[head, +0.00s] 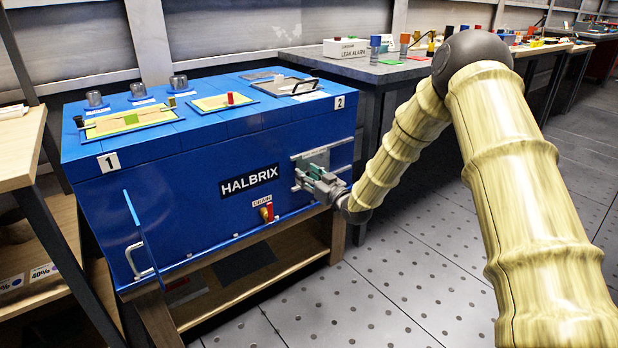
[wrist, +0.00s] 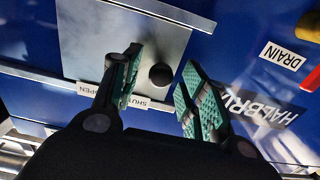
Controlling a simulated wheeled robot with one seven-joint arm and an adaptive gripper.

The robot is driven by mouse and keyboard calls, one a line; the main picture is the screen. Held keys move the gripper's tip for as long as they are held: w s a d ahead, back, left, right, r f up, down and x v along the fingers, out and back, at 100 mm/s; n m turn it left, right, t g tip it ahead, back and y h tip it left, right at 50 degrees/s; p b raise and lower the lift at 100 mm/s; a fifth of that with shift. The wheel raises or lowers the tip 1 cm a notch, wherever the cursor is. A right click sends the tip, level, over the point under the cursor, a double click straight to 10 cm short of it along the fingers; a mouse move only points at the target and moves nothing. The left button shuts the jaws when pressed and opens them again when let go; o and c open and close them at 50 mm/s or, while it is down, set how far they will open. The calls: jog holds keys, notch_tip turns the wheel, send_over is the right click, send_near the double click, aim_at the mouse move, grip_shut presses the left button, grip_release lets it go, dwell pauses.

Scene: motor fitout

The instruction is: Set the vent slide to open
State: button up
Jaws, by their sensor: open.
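The vent slide is a grey metal plate (wrist: 112,42) on the blue HALBRIX cabinet's front, with a round black knob (wrist: 160,76). Below it in the wrist view are an OPEN label (wrist: 97,88) and a partly hidden SHUT label (wrist: 150,104). The knob is on the SHUT label's side. My gripper (wrist: 162,62) is open, its green-padded fingers on either side of the knob, with gaps showing. I cannot tell how deep the fingertips reach. In the head view my gripper (head: 312,178) is at the vent plate (head: 318,158) and hides the knob.
The DRAIN label (wrist: 283,56) and red-yellow drain valve (head: 267,212) are beside the vent. A blue door (head: 138,235) stands ajar at the cabinet's left. A grey bench (head: 360,66) with small items is behind. The floor (head: 400,290) to the right is clear.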

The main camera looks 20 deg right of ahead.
aim_at(326, 162)
grip_shut()
jog(key=w+d+p, duration=0.1)
jog(key=d, duration=0.2)
jog(key=w+d+p, duration=0.1)
jog(key=d, duration=0.2)
jog(key=w+d+p, duration=0.1)
jog(key=d, duration=0.2)
jog(key=shift+w+d+r, duration=0.1)
jog(key=shift+w+d, duration=0.2)
jog(key=shift+d, duration=0.2)
grip_release()
jog(key=shift+d, duration=0.15)
jog(key=shift+a, duration=0.2)
jog(key=v, duration=1.2)
